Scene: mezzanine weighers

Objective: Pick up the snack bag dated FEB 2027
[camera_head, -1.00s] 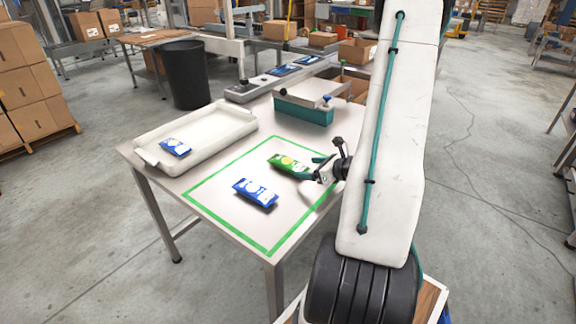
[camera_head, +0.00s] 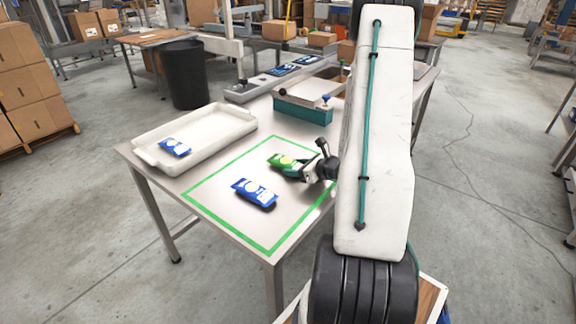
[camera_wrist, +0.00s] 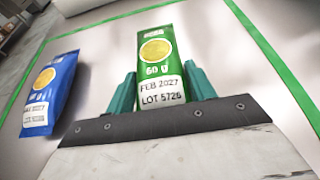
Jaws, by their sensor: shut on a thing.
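The green snack bag (camera_wrist: 158,60) in the wrist view carries a label reading FEB 2027, LOT 5726. It stands between the two teal fingers of my gripper (camera_wrist: 158,92), which is shut on it. In the head view the green bag (camera_head: 281,160) is on or just above the table inside the green outline, with my gripper (camera_head: 296,166) on its right end, hiding part of it. A blue snack bag (camera_head: 255,193) lies nearer the front of the outline. It also shows at the left in the wrist view (camera_wrist: 48,95), its label too blurred to read surely.
A white tray (camera_head: 222,138) on the table's left holds another blue bag (camera_head: 175,147). A teal and white weigher (camera_head: 303,108) stands behind the outline. A conveyor (camera_head: 250,90) with dark blue packs runs at the back. The outline's left part is clear.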

